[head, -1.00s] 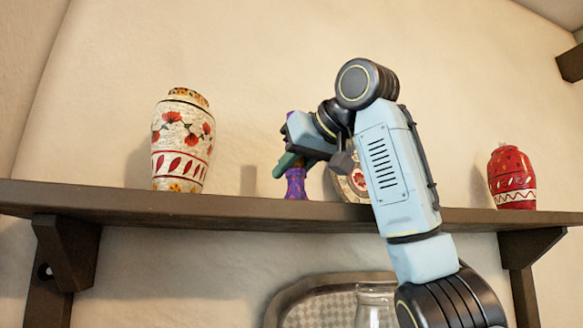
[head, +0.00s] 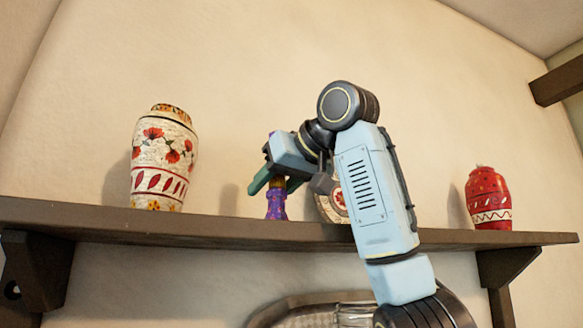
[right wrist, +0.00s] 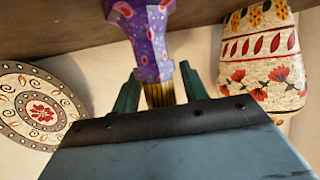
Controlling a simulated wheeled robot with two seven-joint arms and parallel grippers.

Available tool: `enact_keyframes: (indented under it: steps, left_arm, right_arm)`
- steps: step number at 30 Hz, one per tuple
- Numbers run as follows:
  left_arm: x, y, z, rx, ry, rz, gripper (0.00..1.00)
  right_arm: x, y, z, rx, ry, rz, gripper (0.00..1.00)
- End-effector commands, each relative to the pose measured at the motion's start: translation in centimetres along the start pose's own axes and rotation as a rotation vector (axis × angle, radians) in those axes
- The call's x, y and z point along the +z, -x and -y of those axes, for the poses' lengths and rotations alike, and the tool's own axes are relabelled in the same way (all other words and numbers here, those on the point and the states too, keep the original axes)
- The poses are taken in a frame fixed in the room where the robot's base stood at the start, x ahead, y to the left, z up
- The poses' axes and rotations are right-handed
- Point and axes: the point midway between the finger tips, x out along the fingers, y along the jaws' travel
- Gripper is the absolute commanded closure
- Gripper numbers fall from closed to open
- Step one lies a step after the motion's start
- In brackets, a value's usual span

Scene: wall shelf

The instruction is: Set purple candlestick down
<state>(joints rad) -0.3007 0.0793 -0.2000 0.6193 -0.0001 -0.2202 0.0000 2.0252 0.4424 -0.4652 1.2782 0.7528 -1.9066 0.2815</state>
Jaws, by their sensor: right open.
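The purple candlestick (head: 277,205) stands upright on the brown wall shelf (head: 230,232), left of the middle in the head view. Its patterned purple lower part (right wrist: 150,40) and gold neck show in the right wrist view, where the shelf is at the top. My right gripper (head: 268,182) is at the candlestick's upper part. In the right wrist view its two green fingers (right wrist: 160,92) are apart, one on each side of the gold neck. The candlestick's top is mostly hidden by the gripper. My left gripper is not in view.
A white floral vase (head: 162,160) stands left of the candlestick. A decorated plate (right wrist: 38,108) leans at the wall, partly behind my right arm. A red vase (head: 488,198) stands at the shelf's right. A silver tray (head: 300,308) shows below. Bare shelf lies between floral vase and candlestick.

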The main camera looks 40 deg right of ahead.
Motion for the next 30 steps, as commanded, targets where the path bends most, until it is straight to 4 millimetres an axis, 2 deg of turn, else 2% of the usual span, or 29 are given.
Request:
enact_keyframes:
  steps: [7,15,22,30]
  left_arm:
    - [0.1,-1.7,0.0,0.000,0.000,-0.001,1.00]
    - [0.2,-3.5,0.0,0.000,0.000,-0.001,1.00]
    - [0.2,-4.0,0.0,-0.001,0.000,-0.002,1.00]
    - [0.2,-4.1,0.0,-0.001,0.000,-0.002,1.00]
  right_arm:
    - [0.2,5.2,0.1,-0.002,0.001,-0.008,0.56]
    - [0.2,9.4,-0.1,0.001,-0.001,-0.004,0.56]
    - [0.1,11.5,0.0,0.000,0.000,-0.002,0.56]
    - [0.0,11.9,0.0,0.000,-0.001,-0.001,0.56]
